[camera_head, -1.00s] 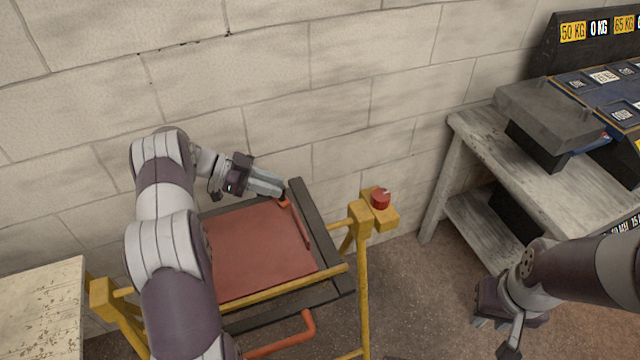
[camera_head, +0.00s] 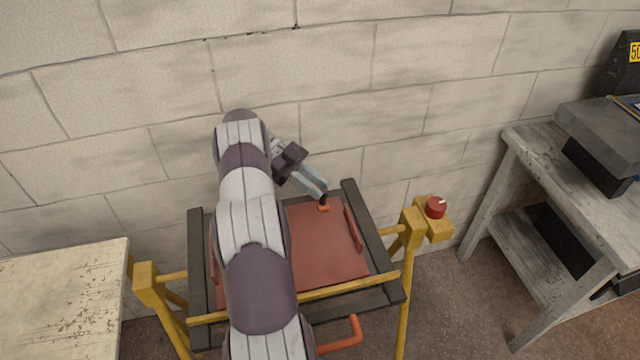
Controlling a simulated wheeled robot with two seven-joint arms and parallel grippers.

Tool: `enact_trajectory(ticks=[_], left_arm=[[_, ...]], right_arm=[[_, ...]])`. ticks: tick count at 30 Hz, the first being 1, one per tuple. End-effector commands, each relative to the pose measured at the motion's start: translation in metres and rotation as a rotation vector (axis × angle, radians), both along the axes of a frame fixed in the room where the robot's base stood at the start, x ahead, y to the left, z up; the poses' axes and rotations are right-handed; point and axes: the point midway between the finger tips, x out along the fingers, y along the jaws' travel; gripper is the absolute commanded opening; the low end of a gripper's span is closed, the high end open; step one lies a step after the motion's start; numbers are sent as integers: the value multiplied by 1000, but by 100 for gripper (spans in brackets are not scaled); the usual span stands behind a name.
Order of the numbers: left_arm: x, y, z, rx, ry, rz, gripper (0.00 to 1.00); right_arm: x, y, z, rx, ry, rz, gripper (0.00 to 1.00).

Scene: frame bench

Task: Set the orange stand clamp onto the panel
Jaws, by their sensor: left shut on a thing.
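My left gripper (camera_head: 321,194) reaches over the reddish panel (camera_head: 325,255), its fingers shut on a small orange piece with a dark part, which I take to be the orange stand clamp (camera_head: 323,208). The clamp shows at the fingertips over the panel's back part; I cannot tell whether it touches the surface. The panel lies in a dark frame on a yellow stand. My left arm hides the panel's left part. My right gripper is out of view.
An orange handle (camera_head: 346,338) sticks out at the stand's front. A reddish bar (camera_head: 353,228) runs along the panel's right side. A red knob (camera_head: 436,207) sits on the yellow post. A worn table (camera_head: 60,300) stands left, a grey bench (camera_head: 575,205) right.

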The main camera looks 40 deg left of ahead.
Motion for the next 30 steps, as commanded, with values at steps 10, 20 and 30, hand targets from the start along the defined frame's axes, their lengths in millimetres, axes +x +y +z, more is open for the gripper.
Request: enact_trajectory(ticks=[10, 20, 30], left_arm=[[0, 0, 0, 1, 0, 0, 50], [0, 0, 11, 3, -2, 0, 50], [16, -57, 75, 3, -3, -3, 50]], right_arm=[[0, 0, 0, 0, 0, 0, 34], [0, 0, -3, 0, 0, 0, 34], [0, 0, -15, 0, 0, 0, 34]])
